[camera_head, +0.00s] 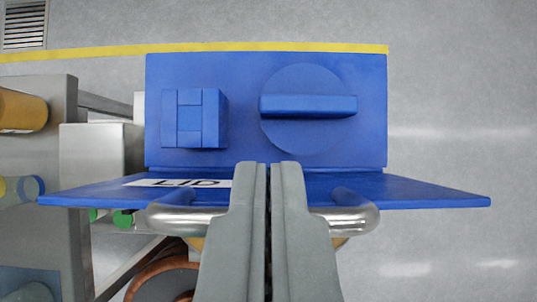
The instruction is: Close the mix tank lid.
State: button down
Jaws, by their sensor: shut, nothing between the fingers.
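The blue lid (430,195) is a flat plate seen at a shallow angle across the middle of the view. A white label reading LID (178,183) is on its left half. A silver bar handle (190,218) is fixed to it, with its bends showing on both sides of my fingers. My gripper (268,165) is shut and empty. Its grey fingers cross in front of the handle's middle and hide it; I cannot tell whether they touch it. The tank's opening is not visible.
Behind the lid is a blue panel (240,70) with a round knob (308,105) and a square block (195,118). Grey machine frames (60,105) and coloured cylindrical parts crowd the left. Grey floor with a yellow line (90,53) is open at the right and top.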

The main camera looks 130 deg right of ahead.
jog(key=s+d+f+t+y, duration=0.2)
jog(key=s+d+t+y, duration=0.2)
jog(key=s+d, duration=0.25)
jog(key=s+d+f, duration=0.3)
jog(key=d+f, duration=0.1)
jog(key=f, duration=0.4)
jog(key=s+d+f+y, duration=0.1)
jog(key=s+d+f, duration=0.2)
jog(key=f, duration=0.6)
jog(key=shift+s+d+f+t, duration=0.15)
jog(key=shift+s+d+t, duration=0.25)
jog(key=shift+d, duration=0.25)
notch_tip(320, 180, up, 5)
jog(key=s+d+f, duration=0.4)
jog(key=s+d, duration=0.2)
jog(key=d, duration=0.1)
jog(key=shift+s+f, duration=0.2)
jog(key=shift+f, duration=0.15)
